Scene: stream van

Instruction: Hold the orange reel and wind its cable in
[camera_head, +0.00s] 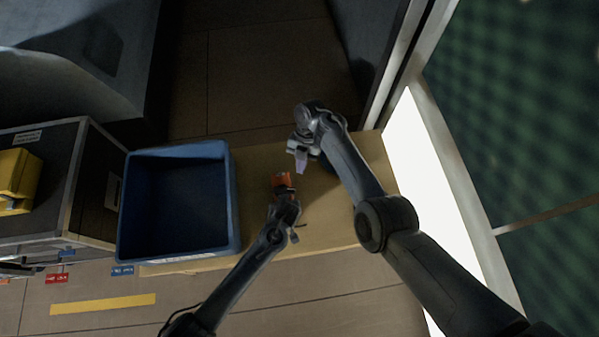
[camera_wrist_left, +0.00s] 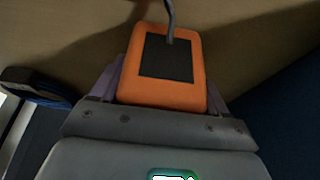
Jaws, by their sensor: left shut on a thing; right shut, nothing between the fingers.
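The orange reel (camera_head: 281,179) is on the wooden bench (camera_head: 255,236), at the tip of my left gripper (camera_head: 284,187). In the left wrist view the reel (camera_wrist_left: 190,97) is an orange block with a dark square face, and a grey cable or rod (camera_wrist_left: 170,20) rises from that face. My left gripper (camera_wrist_left: 162,85) is shut on its sides. My right gripper (camera_head: 301,163) is shut and empty, up and to the right of the reel in the head view and apart from it. Where the cable runs is not clear in the head view.
A blue open bin (camera_head: 234,215) stands left of the reel and looks empty. A dark cabinet with a yellow thing (camera_head: 18,180) is farther left. A bright white panel (camera_head: 432,190) edges the bench on the right. Bench between reel and bin is narrow.

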